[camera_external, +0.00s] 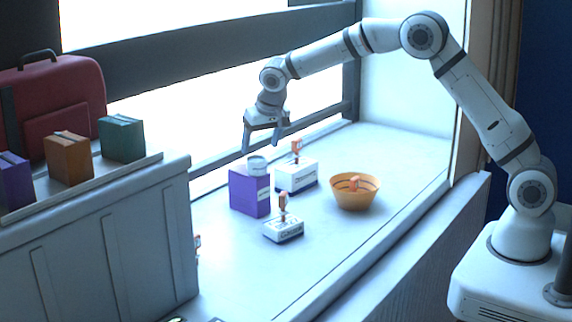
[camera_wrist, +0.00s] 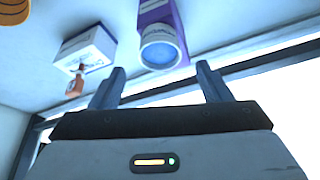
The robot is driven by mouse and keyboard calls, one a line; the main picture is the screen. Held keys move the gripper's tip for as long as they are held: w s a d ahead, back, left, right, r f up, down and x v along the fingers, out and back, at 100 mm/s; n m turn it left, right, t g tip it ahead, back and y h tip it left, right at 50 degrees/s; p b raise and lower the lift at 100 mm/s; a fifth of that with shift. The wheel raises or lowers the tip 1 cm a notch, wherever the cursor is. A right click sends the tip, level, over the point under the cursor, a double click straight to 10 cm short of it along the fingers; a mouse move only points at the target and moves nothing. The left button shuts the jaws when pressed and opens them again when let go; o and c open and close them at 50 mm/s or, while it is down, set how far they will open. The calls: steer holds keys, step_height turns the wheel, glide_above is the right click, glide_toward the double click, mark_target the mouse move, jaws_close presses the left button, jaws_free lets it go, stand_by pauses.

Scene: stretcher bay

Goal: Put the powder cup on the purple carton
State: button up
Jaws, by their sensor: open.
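The powder cup (camera_external: 257,164), a short pale blue and white cup, stands upright on top of the purple carton (camera_external: 249,192) on the window ledge. In the wrist view the cup (camera_wrist: 160,50) shows its round top, with part of the purple carton (camera_wrist: 155,12) behind it. My gripper (camera_external: 261,146) is open just above and beside the cup. In the wrist view its two fingers (camera_wrist: 160,86) are spread apart with nothing between the tips, and the cup lies just beyond them.
A white box (camera_external: 297,178) with an orange-topped item stands right behind the carton. A smaller white box (camera_external: 284,231) with a similar item is in front. An orange bowl (camera_external: 355,197) sits to the right. Small cartons (camera_external: 68,158) and a red suitcase (camera_external: 58,90) stand at left.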

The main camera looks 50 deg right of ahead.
steer(key=s+d+r+n, duration=0.15)
steer(key=s+r, duration=0.25)
steer(key=s, duration=0.4)
steer(key=s+d+r, duration=0.2)
steer(key=s+r, duration=0.2)
steer(key=s, duration=0.3)
steer(key=s+d+r+n, duration=0.1)
steer(key=s+d+r, duration=0.1)
steer(key=s+r, duration=0.45)
steer(key=s+d+f+n+y, duration=0.1)
steer(key=s+f, duration=0.2)
steer(key=s, duration=0.8)
steer(key=s+d+f+n, duration=0.1)
steer(key=s+f, duration=0.3)
steer(key=s, duration=0.8)
steer(key=shift+s+d+g+y+b, duration=0.25)
steer(key=shift+g+y+b, duration=0.15)
